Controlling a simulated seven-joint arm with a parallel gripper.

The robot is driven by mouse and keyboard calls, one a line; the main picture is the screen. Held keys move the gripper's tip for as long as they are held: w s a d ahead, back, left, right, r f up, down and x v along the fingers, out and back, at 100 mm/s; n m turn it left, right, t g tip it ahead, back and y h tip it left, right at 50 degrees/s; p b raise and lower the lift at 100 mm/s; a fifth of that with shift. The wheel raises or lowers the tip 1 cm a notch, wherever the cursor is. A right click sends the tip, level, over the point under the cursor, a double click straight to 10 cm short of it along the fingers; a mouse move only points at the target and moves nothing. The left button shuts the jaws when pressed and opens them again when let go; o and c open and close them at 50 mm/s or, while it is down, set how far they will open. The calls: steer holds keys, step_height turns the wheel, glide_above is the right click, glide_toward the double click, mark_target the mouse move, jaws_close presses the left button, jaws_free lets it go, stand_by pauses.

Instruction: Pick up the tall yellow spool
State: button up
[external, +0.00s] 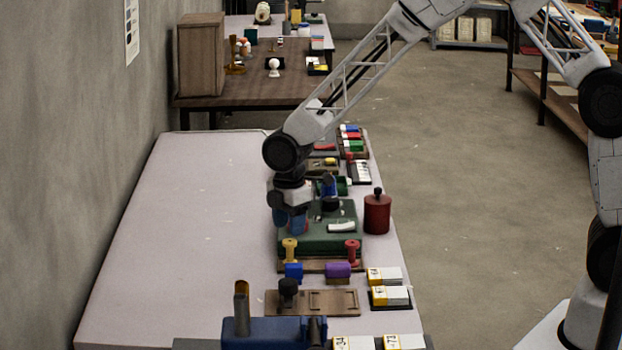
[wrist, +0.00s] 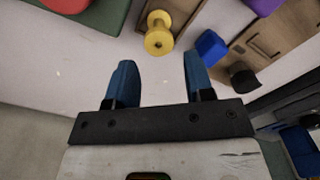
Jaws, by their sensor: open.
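The tall yellow spool (external: 290,250) stands upright on a wooden base (external: 318,267) at the front of the green board. My gripper (external: 291,228) is above the table, near the left edge of the green board and behind the spool. In the wrist view my gripper (wrist: 158,65) has its two blue fingers apart with nothing between them. The spool is not touched by the fingers in that view.
A red spool (external: 352,250) stands on the same base's right end. A blue block (external: 293,271) and a purple block (external: 338,270) sit in front. The green board (external: 318,240) and a dark red canister (external: 377,213) are close by. The table's left side (external: 190,230) is clear.

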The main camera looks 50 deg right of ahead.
mark_target(289, 241)
steer(key=shift+f, duration=0.3)
steer(key=shift+f, duration=2.6)
steer(key=c, duration=0.7)
steer(key=shift+r, duration=0.1)
steer(key=shift+r, duration=4.9)
